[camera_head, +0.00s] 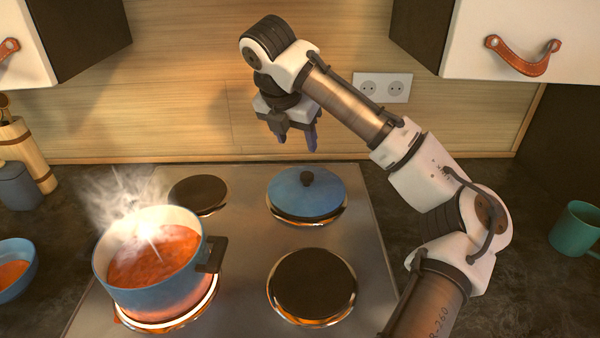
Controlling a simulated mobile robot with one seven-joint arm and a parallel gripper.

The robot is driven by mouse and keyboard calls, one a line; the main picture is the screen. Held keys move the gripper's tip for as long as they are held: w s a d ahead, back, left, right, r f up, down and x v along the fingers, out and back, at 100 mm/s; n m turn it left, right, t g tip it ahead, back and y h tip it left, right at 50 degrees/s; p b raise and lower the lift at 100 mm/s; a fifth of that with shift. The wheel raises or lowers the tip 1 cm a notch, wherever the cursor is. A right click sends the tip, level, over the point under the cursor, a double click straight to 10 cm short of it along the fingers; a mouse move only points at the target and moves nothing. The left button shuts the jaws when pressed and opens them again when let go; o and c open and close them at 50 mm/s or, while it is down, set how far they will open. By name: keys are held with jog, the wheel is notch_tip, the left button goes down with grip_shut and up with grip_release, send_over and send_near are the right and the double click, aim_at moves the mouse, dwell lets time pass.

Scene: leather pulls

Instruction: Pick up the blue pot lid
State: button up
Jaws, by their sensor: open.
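My gripper (297,144) is open and empty. It points down and appears above and behind the lid in the picture, apart from it. The lid is in clear view and nothing covers it. How high my gripper is above the cooktop is hard to tell.
A steaming blue pot (150,262) of red food stands on the glowing front left burner. The front right burner (312,284) and back left burner (198,193) are bare. A teal mug (576,228) stands at right, a blue bowl (16,268) at left. Cabinets hang above.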

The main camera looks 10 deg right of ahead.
send_over(306, 174)
jog(key=s+a, duration=0.1)
notch_tip(306, 174, down, 7)
jog(key=shift+s+f+p, duration=0.1)
jog(key=shift+p, duration=0.35)
jog(key=shift+s+p+x, duration=0.15)
jog(key=shift+p+x, duration=0.3)
jog(key=shift+x, duration=1.05)
jog(key=shift+s+p+x, duration=0.1)
jog(key=shift+p+x, duration=0.3)
jog(key=shift+x, duration=1.05)
jog(key=shift+a, duration=0.1)
jog(key=c, duration=1.1)
